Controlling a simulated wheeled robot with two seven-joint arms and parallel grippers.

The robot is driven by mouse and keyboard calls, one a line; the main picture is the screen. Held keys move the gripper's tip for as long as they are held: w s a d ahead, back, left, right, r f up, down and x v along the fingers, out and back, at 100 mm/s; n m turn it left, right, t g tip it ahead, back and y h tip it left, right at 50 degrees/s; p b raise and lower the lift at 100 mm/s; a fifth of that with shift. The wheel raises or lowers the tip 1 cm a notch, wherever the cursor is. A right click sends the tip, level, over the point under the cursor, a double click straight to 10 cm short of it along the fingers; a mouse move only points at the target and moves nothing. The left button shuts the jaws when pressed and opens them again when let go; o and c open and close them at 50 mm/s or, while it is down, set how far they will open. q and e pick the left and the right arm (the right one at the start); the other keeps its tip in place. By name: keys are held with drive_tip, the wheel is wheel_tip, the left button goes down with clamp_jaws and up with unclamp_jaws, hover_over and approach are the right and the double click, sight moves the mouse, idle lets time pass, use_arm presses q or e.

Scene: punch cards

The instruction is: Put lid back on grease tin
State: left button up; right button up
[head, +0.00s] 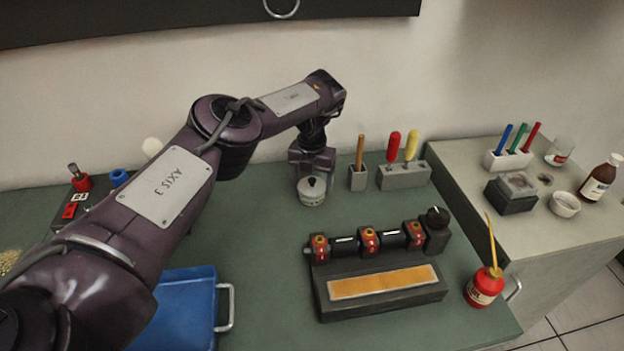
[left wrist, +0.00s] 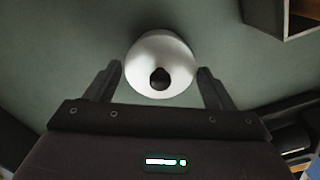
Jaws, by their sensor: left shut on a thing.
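The grease tin (head: 312,199) is a small pale round tin with a label, standing on the green bench top near the wall. Its white lid (head: 306,187) with a black knob is on or just over the tin's top; I cannot tell if any gap is left. My left gripper (head: 312,176) points down over it and is shut on the lid. In the left wrist view the round lid (left wrist: 160,50) lies between the two fingers (left wrist: 159,68), knob in the middle, and hides the tin below. My right gripper is out of view.
A small grey holder (head: 358,179) with a brush and a block (head: 404,176) with red and yellow handles stand right of the tin. A dark fixture (head: 380,290) and red oiler (head: 484,288) are nearer. A blue case (head: 185,310) lies at front left.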

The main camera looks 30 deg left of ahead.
use_arm(q)
drive_tip(key=shift+f+b, duration=0.15)
drive_tip(key=shift+b, duration=0.15)
idle(0.5)
idle(0.7)
drive_tip(key=o, duration=1)
drive_tip(key=shift+r+p, duration=2.7)
drive_tip(key=shift+r, duration=0.8)
clamp_jaws()
